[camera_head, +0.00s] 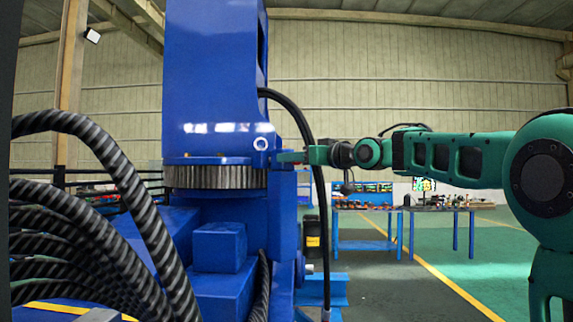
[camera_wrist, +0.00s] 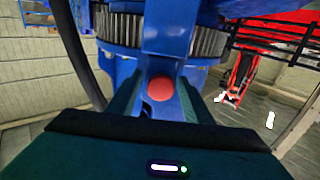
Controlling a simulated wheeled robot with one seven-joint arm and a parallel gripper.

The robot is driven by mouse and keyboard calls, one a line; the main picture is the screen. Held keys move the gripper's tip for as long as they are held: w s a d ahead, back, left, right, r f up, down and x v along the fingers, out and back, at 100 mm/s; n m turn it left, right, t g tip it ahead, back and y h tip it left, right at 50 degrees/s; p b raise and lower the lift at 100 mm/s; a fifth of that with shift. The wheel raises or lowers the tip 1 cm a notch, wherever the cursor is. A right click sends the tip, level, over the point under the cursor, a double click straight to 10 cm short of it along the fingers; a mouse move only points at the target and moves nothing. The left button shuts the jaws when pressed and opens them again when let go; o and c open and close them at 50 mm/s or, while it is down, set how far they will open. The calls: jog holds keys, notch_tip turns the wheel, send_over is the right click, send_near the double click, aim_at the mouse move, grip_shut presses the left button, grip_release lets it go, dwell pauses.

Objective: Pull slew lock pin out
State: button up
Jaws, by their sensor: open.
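The slew lock pin shows as a round red knob (camera_wrist: 160,88) in the wrist view, against the blue bracket (camera_wrist: 166,30) below the toothed ring. My gripper (camera_wrist: 158,92) is open, with one green finger on each side of the knob. I cannot tell whether either finger touches it. In the head view my gripper (camera_head: 292,157) reaches in from the right to the blue crane, at the height of the toothed slew ring (camera_head: 215,177). The pin's shaft is hidden.
The blue crane column (camera_head: 212,80) rises above the ring. A black hose (camera_head: 312,150) hangs close by my gripper. Thick ribbed hoses (camera_head: 120,165) fill the left. Blue tables (camera_head: 440,210) stand behind on open green floor.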

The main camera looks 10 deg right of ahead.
jog(key=shift+x, duration=1.65)
grip_shut()
jog(key=v, duration=0.5)
jog(key=shift+s+d+f, duration=0.1)
jog(key=shift+s, duration=0.1)
